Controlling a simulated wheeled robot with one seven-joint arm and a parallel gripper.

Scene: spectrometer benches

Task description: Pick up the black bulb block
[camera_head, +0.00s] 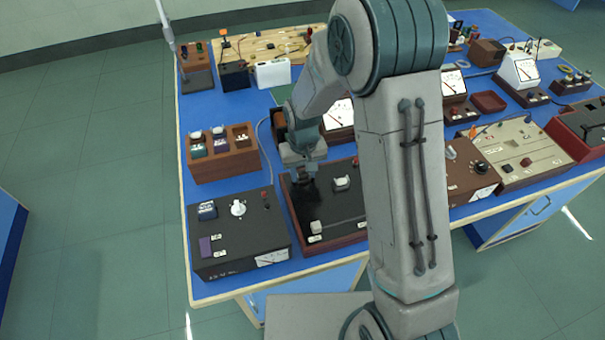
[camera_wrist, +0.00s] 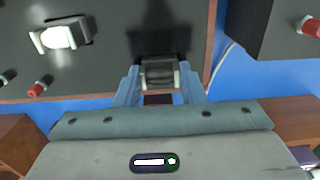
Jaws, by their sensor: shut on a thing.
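My gripper (camera_head: 304,180) hangs low over the left part of a black-topped board with a reddish-brown wooden frame (camera_head: 335,236). In the wrist view my gripper (camera_wrist: 159,80) is shut on a small dark block, the black bulb block (camera_wrist: 160,70), held between its two fingertips. A dark shadow lies on the board beyond the block. I cannot tell whether the block touches the board. In the head view the block is dark and mostly lost against the board. A similar block with a white bulb (camera_wrist: 60,36) sits on the board, and it also shows in the head view (camera_head: 341,183).
A black instrument box (camera_head: 237,235) stands left of the board. A wooden rack (camera_head: 222,153) stands behind that box. Binding posts, one with a red cap (camera_wrist: 37,89), stand on the board. More meters and boxes crowd the blue bench to the right.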

